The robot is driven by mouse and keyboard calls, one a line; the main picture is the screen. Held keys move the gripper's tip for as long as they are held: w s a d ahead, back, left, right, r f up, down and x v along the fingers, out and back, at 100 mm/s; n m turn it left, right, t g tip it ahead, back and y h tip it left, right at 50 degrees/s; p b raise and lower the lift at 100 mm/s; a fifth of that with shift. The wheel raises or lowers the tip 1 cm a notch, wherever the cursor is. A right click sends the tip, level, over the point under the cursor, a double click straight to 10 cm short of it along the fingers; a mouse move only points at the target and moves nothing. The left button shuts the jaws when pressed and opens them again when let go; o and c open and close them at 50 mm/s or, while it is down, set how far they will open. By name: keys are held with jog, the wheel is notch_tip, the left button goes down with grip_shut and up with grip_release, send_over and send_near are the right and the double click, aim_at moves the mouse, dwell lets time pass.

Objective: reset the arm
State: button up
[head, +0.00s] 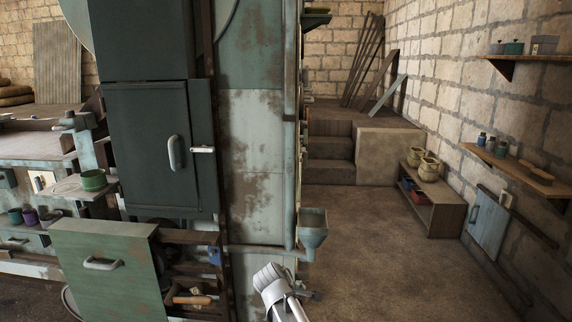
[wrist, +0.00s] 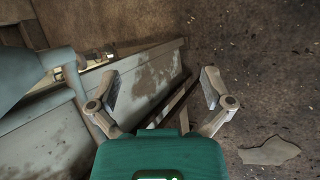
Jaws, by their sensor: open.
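My gripper shows in the wrist view (wrist: 160,92) with its two fingers spread apart and nothing between them. It points down past the side of a pale, rust-stained machine panel (wrist: 150,85) toward the brown floor. In the head view, part of my white and grey arm stands at the bottom centre, in front of the machine's lower right corner; the fingertips cannot be made out there.
The tall green machine (head: 255,120) fills the left and centre. A grey funnel (head: 313,229) juts from its right side, near my arm. Open floor (head: 375,260) lies to the right. A low shelf (head: 440,208) and wall shelves (head: 510,167) line the right wall.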

jog(key=s+d+f+m+g+y+b, duration=0.45)
jog(key=s+d+f+m, duration=0.35)
jog(key=s+d+m, duration=0.55)
notch_tip(320, 180, up, 17)
jog(key=p, duration=1.7)
jog(key=shift+w+a+m+y, duration=0.15)
jog(key=shift+a+m+y, duration=0.2)
